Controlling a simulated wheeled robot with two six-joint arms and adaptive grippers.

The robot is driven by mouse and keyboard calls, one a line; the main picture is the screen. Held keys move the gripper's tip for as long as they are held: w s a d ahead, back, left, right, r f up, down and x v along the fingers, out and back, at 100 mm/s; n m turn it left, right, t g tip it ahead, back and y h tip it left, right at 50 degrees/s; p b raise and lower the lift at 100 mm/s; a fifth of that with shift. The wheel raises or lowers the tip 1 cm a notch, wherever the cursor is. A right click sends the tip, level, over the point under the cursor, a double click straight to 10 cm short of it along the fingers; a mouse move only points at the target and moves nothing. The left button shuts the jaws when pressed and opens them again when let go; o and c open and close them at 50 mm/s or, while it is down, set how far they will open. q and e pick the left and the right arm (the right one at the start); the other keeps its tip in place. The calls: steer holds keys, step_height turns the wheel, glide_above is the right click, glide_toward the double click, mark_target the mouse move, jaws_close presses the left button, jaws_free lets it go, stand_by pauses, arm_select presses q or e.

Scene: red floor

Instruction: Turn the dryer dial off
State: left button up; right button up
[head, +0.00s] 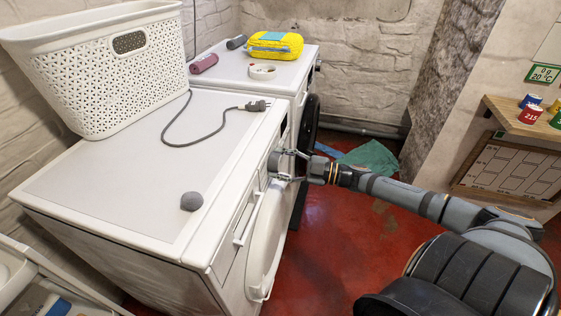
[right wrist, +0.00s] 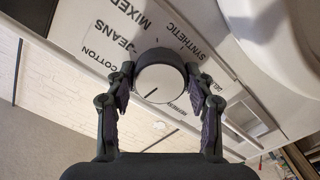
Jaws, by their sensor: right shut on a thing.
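The dial (right wrist: 160,84) is a round white knob with one dark pointer line, on the white front panel of the near machine, the dryer (head: 130,190). In the right wrist view its pointer slants to the lower left. My right gripper (right wrist: 159,76) is shut on the dial, one finger on each side. In the head view the right gripper (head: 290,164) reaches the front panel from the right and partly hides the dial (head: 273,162). My left gripper is not in view.
A second white machine (head: 235,72) stands behind. A green cloth (head: 370,158) lies on the red floor (head: 330,230). A wall shelf (head: 515,115) is at right.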

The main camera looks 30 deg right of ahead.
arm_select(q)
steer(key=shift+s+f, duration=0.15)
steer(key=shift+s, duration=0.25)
arm_select(e)
steer(key=shift+n, duration=0.5)
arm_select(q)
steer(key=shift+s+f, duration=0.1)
arm_select(e)
steer(key=o, duration=1.2)
steer(key=shift+c, duration=0.2)
